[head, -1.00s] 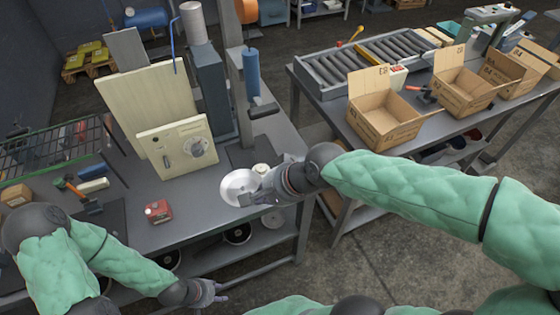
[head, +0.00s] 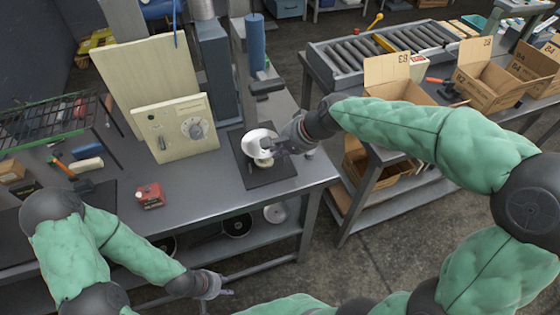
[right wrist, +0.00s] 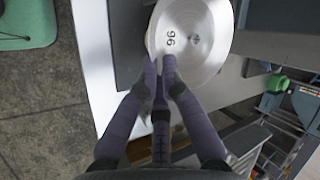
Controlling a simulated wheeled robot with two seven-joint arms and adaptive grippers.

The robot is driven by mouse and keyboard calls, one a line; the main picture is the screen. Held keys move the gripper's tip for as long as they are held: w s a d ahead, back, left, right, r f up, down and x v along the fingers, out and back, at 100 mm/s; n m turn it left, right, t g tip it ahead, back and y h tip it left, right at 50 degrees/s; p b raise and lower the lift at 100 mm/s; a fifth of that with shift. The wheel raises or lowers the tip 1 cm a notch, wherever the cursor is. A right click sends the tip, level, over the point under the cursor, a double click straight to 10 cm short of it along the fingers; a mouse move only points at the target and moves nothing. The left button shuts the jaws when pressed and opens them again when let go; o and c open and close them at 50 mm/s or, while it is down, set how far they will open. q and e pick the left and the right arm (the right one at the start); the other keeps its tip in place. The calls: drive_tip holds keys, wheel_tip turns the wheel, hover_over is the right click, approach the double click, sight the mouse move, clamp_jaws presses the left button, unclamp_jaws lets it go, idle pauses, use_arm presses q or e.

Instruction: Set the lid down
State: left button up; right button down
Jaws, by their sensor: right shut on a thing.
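The round, pale metal lid (head: 256,136) is in my right gripper (head: 274,149), above or on the dark mat (head: 262,180) on the workbench. It looks tilted in the head view, and I cannot tell whether it touches the mat. In the right wrist view the lid (right wrist: 196,38) shows a shiny dished face marked 96, and the fingers of my right gripper (right wrist: 160,66) are shut on its rim. A small pale round shape shows just below the lid in the head view. My left gripper (head: 216,287) is low, in front of the bench, away from the lid.
A cream panel with a dial (head: 178,128) stands on the bench, with a red box (head: 150,195) in front. A blue cylinder (head: 255,42) on a stand rises behind the mat. Round pans (head: 237,226) lie on the lower shelf. The bench between red box and mat is clear.

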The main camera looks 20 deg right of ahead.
drive_tip(key=shift+w+d+f, duration=0.3)
drive_tip(key=shift+w+f, duration=0.15)
drive_tip(key=shift+f, duration=0.25)
wheel_tip(320, 180, down, 3)
drive_tip(key=b, duration=0.2)
drive_tip(key=shift+w+d+f+b, duration=0.1)
drive_tip(key=shift+w+f+b, duration=0.1)
drive_tip(key=shift+b, duration=0.2)
drive_tip(key=shift+r, duration=0.1)
drive_tip(key=shift+s, duration=0.1)
drive_tip(key=c, duration=1.7)
unclamp_jaws()
